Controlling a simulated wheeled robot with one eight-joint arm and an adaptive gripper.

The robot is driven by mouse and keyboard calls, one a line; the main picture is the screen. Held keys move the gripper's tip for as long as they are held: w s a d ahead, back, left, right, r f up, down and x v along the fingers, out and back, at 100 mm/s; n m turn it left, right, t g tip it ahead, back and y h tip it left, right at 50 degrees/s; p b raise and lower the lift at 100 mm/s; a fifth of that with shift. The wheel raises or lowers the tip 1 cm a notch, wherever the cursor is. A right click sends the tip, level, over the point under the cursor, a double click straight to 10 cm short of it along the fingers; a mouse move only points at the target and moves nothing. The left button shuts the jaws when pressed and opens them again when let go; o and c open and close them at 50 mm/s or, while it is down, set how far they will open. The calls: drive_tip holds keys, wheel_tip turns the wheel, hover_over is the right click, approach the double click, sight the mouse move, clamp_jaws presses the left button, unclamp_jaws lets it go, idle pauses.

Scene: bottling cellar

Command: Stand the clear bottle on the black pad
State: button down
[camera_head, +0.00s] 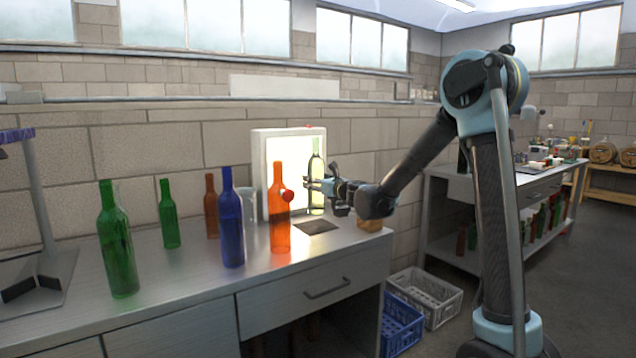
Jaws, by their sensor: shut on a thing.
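A pale, see-through bottle with a green tint (316,160) is upright between the fingers of my gripper (317,185), in front of the lit panel. My gripper reaches in from the right and is shut on its body. The bottle's base shows just behind and above the far edge of the black pad (317,227); I cannot tell whether it touches the worktop. The pad lies flat near the right end of the worktop, and its visible surface is bare.
An orange bottle (279,225) stands just left of the pad, with a blue bottle (231,220) further left. The light box (260,175) is behind. Crates (425,290) sit on the floor.

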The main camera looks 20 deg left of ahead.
sight(320, 195)
drive_tip(key=shift+f, duration=2.6)
drive_tip(key=c, duration=0.5)
unclamp_jaws()
